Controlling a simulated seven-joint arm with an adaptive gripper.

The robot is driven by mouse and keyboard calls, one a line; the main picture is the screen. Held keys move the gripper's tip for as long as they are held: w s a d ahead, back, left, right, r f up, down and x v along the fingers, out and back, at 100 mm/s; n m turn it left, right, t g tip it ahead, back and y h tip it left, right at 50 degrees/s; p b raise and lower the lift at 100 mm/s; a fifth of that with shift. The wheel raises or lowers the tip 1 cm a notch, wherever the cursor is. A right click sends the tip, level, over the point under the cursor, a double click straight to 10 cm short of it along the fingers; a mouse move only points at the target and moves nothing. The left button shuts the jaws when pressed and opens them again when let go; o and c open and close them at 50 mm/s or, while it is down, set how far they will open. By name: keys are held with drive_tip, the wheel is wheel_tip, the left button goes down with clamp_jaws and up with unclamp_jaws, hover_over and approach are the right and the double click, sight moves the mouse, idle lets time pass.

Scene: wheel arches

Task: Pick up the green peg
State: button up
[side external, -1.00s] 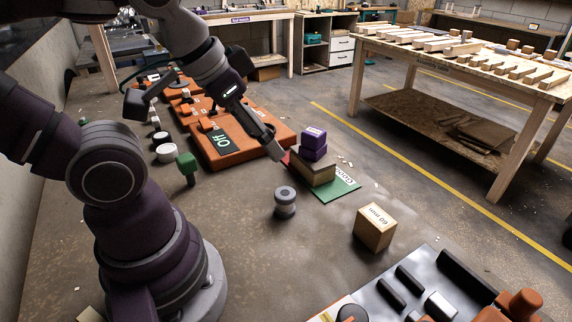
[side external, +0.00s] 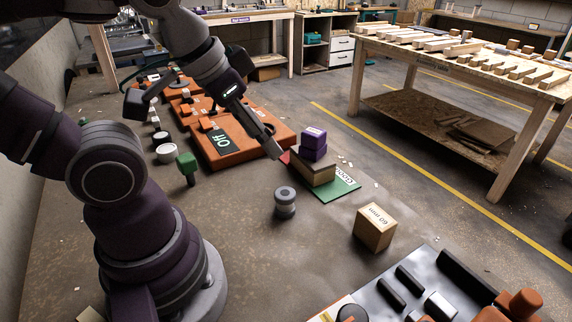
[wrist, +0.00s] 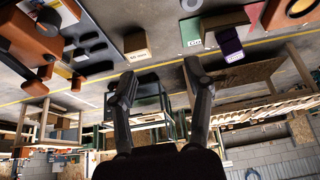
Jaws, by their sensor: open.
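The green peg (side external: 187,166) stands upright on the floor in the side view, with a wide green head on a narrower stem. It stands left of the grey cylinder and near the orange board. I cannot make it out in the wrist view. My gripper (side external: 276,150) is to the right of the peg, apart from it, beside the stacked blocks. In the wrist view my gripper (wrist: 160,80) has its two fingers spread with nothing between them.
A grey cylinder (side external: 285,202) and a 60 mm box (side external: 374,227) stand in front. An orange board (side external: 240,145) lies behind the peg. A black tray (side external: 410,285) is front right.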

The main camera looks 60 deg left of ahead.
drive_tip(key=n+g, duration=0.6)
drive_tip(key=n, duration=1.4)
approach(189, 173)
drive_tip(key=shift+s+a+f, duration=0.1)
drive_tip(key=shift+a+f, duration=0.7)
drive_tip(key=shift+a, duration=0.15)
wheel_tip(189, 173, down, 10)
drive_tip(key=shift+r, duration=0.1)
drive_tip(key=shift+c, duration=0.4)
clamp_jaws()
